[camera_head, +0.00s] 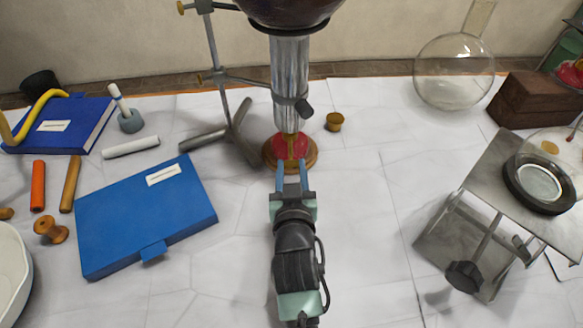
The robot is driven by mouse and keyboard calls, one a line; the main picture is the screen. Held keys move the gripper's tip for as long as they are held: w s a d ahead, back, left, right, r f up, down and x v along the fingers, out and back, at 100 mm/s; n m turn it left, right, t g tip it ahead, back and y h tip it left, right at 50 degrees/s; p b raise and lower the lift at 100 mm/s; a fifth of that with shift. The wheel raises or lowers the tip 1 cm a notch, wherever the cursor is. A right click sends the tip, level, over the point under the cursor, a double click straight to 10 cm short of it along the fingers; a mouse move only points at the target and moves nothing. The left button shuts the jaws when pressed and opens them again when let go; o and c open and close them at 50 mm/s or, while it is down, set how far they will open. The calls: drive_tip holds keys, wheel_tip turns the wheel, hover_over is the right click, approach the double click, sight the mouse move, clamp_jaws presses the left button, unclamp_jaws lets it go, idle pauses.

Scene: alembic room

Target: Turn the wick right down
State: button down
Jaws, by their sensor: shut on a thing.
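The lamp (279,151) has a red body on a round wooden base. It stands upright on the white table, below a tall grey metal tube (291,80). My gripper (291,164) reaches in from the front, with its two blue fingers at the near side of the lamp. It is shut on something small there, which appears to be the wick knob. The knob cannot be made out clearly between the fingertips. The wick itself and any flame are hidden by the tube.
A stand (213,76) with spread feet is left of the lamp. A small brass cup (335,122) is close on the right. A blue folder (146,217) lies left. A metal jack (487,196) and a round glass flask (453,72) stand right. The table between lamp and jack is clear.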

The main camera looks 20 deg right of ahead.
drive_tip(key=shift+c, duration=2.4)
unclamp_jaws()
drive_tip(key=v, duration=1.3)
drive_tip(key=shift+p, duration=0.3)
